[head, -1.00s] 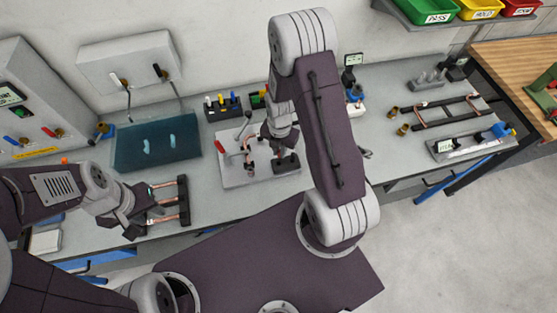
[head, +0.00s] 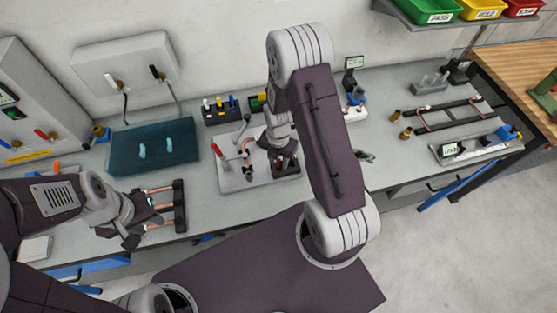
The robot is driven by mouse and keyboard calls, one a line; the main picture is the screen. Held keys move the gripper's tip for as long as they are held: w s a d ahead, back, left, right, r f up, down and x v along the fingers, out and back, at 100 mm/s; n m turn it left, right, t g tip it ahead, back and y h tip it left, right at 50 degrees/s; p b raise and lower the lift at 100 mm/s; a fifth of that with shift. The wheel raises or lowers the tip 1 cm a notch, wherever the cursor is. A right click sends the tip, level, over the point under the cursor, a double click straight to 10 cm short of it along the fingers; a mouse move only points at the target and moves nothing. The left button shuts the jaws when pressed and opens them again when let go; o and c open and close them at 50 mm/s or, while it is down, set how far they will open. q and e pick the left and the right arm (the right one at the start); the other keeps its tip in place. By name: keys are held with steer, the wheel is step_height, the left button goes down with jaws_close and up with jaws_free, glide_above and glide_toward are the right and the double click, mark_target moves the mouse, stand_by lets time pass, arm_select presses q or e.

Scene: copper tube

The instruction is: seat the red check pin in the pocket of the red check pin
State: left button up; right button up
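I cannot make out the red check pin or its pocket for certain. A black pin holder (head: 222,113) at the back of the bench carries yellow, white and blue pins. My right gripper (head: 284,158) points down at the black block on the right part of the grey fixture plate (head: 232,182). Its fingertips are small and dark, and the arm partly covers them, so I cannot tell what is between them. My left gripper (head: 142,222) is low at the left, beside a black rack (head: 180,206) with copper tubes. Its finger gap is unclear.
A red-handled clamp (head: 217,150) stands on the fixture plate. A teal mat (head: 120,156) lies to the left, below a wall box with two valves (head: 125,62). Brass fittings (head: 394,116) and a copper tube frame (head: 450,115) are at the right.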

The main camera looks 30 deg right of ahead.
steer(key=shift+r, duration=0.3)
steer(key=shift+w+r, duration=0.15)
steer(key=shift+r, duration=0.2)
step_height(320, 180, up, 11)
steer(key=b, duration=0.1)
steer(key=s+a+m, duration=0.2)
steer(key=s+m, duration=0.2)
steer(key=m, duration=0.9)
steer(key=s+a+m+t, duration=0.1)
steer(key=s+a+m, duration=0.2)
steer(key=m, duration=1)
steer(key=shift+s+r, duration=0.45)
steer(key=shift+s, duration=0.4)
